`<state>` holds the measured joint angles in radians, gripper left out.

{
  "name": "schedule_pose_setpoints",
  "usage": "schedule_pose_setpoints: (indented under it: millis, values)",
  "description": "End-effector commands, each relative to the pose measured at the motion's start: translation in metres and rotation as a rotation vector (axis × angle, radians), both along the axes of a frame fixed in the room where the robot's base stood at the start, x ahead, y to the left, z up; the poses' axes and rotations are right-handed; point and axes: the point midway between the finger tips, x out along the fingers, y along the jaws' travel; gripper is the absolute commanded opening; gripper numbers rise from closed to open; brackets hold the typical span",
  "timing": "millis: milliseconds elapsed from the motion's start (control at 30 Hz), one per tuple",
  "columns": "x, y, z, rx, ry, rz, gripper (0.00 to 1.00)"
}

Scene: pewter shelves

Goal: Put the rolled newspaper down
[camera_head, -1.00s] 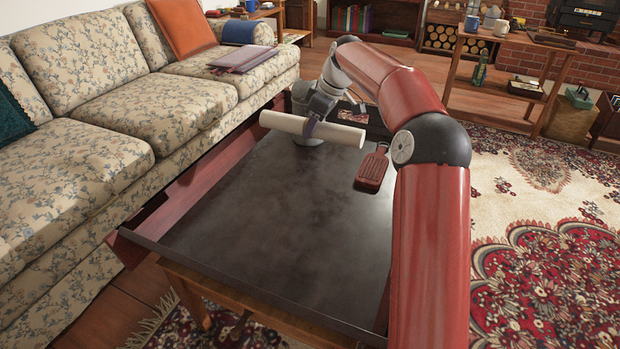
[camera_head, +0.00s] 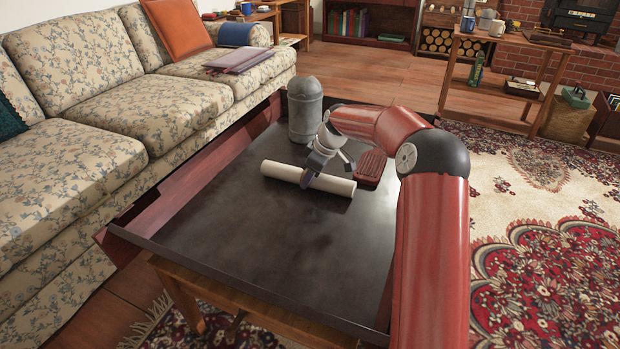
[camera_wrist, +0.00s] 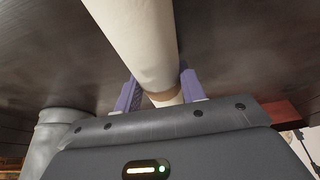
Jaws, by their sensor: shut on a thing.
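The rolled newspaper (camera_head: 283,172) is a long cream-white roll, low over the dark table top (camera_head: 260,235) toward its far half. I cannot tell whether it touches the surface. My gripper (camera_head: 309,180) is shut on the roll near its middle, from above. In the wrist view the newspaper (camera_wrist: 140,40) runs between the two purple fingers of my gripper (camera_wrist: 157,92), with a tan band around it near the fingers.
A grey domed canister (camera_head: 305,110) stands behind the roll and shows in the wrist view (camera_wrist: 50,140). A red ridged object (camera_head: 371,167) lies close to the roll's right end. The table's near half is clear. A floral sofa (camera_head: 90,160) borders the left side.

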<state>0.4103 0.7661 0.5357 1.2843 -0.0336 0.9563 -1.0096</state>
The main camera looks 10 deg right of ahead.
Motion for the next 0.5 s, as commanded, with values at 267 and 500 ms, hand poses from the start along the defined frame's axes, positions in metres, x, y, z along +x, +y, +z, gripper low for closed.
schedule_pose_setpoints:
  millis: [267,500]
  values:
    - [0.0004,0.0001,-0.0017,0.000,-0.002,-0.001,0.14]
    - [0.0003,0.0001,-0.0041,0.000,-0.001,0.000,0.58]
